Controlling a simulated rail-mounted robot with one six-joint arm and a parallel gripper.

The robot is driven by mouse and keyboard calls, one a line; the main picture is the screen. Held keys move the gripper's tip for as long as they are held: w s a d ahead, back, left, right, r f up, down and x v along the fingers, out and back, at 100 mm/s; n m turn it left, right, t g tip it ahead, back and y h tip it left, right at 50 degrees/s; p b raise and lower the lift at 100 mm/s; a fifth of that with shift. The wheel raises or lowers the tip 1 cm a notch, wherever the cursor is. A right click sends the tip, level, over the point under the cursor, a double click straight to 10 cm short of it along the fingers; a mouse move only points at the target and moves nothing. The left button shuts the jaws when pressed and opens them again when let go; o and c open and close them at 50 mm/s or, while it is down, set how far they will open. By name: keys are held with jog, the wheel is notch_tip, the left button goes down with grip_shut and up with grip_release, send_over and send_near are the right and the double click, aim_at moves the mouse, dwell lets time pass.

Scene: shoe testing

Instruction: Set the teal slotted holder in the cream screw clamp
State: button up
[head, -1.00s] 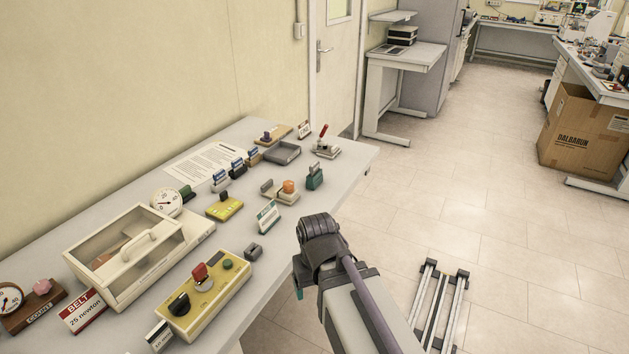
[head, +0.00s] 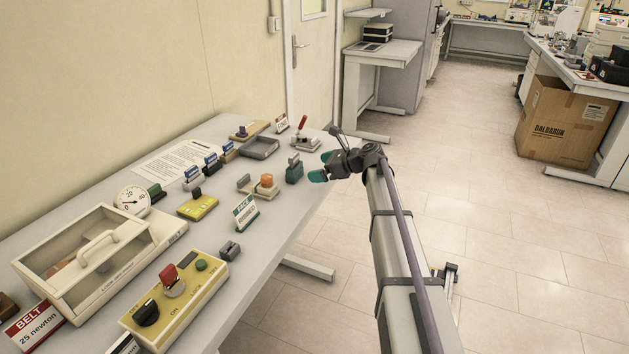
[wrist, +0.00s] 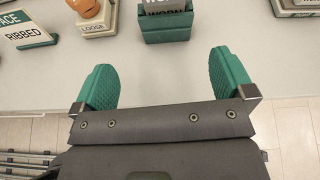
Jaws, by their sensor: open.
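The teal slotted holder (head: 294,171) stands upright near the table's right edge with a grey piece in its slot. In the wrist view the holder (wrist: 168,27) is at top centre, carrying a tag reading WORN. The cream screw clamp (head: 259,191), with an orange knob, sits left of the holder; in the wrist view the clamp (wrist: 97,24) shows a LOOSE label and is cut off at the top. My gripper (head: 322,166) is open and empty, its teal fingers pointing at the holder from the right. In the wrist view the gripper's fingers (wrist: 163,64) lie short of the holder, either side of its line.
A FACE RIBBED sign (head: 245,212) stands in front of the clamp. A toggle clamp with a red handle (head: 304,143) and a grey tray (head: 260,148) are behind the holder. A yellow control box (head: 175,305) is at the front. Open floor lies right of the table.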

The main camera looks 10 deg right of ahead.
aim_at(298, 168)
jog(key=shift+w+d+m, duration=0.6)
jog(key=shift+w+d, duration=0.05)
jog(key=shift+w, duration=0.05)
jog(key=shift+s+a+r, duration=0.1)
jog(key=shift+s+a, duration=0.05)
jog(key=b+x, duration=0.2)
jog(key=x, duration=0.3)
jog(key=shift+a, duration=0.35)
jog(key=b+x, duration=0.1)
jog(key=x, duration=0.4)
jog(key=shift+a+r+b, duration=0.1)
jog(key=shift+a+b, duration=0.2)
jog(key=shift+b, duration=0.1)
jog(key=shift+r, duration=0.1)
jog(key=c, duration=1.1)
